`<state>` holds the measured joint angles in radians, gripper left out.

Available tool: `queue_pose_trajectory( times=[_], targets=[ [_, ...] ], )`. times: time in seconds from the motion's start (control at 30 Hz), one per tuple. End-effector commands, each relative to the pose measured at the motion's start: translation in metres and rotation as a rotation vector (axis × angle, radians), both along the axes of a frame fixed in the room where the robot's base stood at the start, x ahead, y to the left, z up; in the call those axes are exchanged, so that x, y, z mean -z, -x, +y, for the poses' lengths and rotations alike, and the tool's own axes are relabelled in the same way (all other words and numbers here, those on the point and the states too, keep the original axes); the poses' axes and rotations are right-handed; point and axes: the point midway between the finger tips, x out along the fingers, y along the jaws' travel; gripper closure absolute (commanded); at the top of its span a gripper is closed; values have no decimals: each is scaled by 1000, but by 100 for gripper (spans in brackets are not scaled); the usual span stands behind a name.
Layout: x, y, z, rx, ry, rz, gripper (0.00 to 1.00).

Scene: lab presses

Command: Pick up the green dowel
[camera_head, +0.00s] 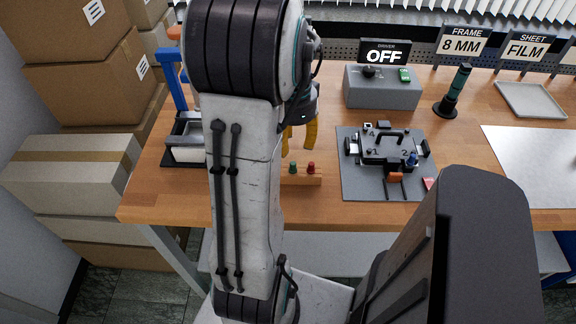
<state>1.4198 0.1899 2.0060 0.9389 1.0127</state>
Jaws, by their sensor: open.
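A small green dowel (293,167) stands upright in a low wooden block (303,181) near the front of the bench. A red dowel (311,168) stands beside it on the right in the same block. My gripper (299,137), with yellow fingers, is behind and above the dowels in the picture. Its fingers are spread and hold nothing that I can see. My arm hides part of the gripper and the bench to the left. The height of the fingers above the dowels is hard to judge.
A grey mat (357,187) with a black clamp fixture (384,150) lies to the right. A grey driver box (383,91) with an OFF sign (385,56), a dark green tool in a stand (458,85) and a tray (530,100) stand farther back. Cardboard boxes (70,175) are stacked left.

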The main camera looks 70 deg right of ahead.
Motion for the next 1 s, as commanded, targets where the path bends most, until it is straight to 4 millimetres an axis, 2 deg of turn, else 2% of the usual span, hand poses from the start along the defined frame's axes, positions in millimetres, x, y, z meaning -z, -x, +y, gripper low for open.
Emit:
queue_pose_trajectory(
  times=[0.57,1.0],
  targets=[
    [2,0,2,370,-8,0,57],
    [35,2,3,390,-11,1,57]
  ],
)
